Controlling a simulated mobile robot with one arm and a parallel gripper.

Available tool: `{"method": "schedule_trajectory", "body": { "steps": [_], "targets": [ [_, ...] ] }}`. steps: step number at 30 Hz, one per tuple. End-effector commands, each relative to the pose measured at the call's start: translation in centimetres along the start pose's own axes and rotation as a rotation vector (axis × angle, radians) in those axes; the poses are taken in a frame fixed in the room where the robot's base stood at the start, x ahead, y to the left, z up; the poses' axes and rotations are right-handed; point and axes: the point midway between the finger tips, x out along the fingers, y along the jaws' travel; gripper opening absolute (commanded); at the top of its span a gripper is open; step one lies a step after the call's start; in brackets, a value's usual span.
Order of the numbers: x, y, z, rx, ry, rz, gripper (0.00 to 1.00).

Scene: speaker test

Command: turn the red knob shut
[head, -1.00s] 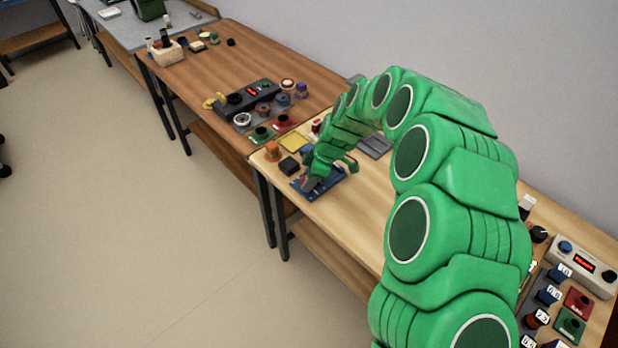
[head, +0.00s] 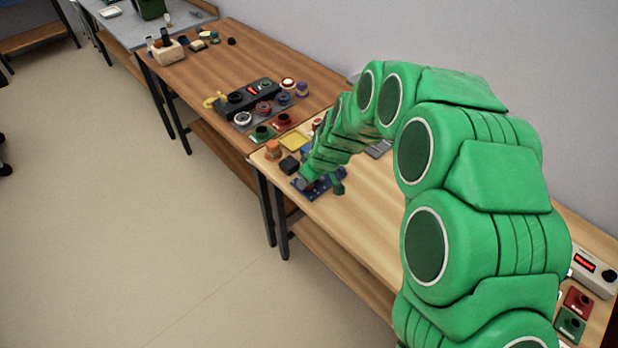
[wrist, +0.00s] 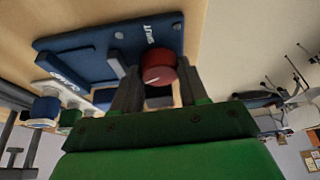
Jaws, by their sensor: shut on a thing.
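The red knob (wrist: 158,67) is in the wrist view, on a blue plate (wrist: 75,52). A short white line shows on the lower left of its face. A white label reading SHUT (wrist: 148,33) is on the plate just above the knob in that view. My gripper (wrist: 159,80) has one dark finger on each side of the knob and is shut on it. In the head view my gripper (head: 322,184) is low over the blue plate (head: 300,190) near the front-left of the light wood table; the knob cannot be made out there.
A dark block (head: 289,166), an orange knob (head: 272,149) and a yellow square (head: 294,141) stand close behind and left of the plate. More control boxes (head: 572,324) are at the table's right end. The table's middle is largely bare.

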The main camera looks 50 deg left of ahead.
Motion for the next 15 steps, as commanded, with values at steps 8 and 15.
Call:
{"method": "schedule_trajectory", "body": {
  "steps": [8, 15],
  "targets": [
    [0.0, 0.0, 0.02, 0.078, 0.0, 0.034, 0.13],
    [0.01, -0.05, 0.0, 0.092, 0.0, 0.039, 0.13]
  ]
}}
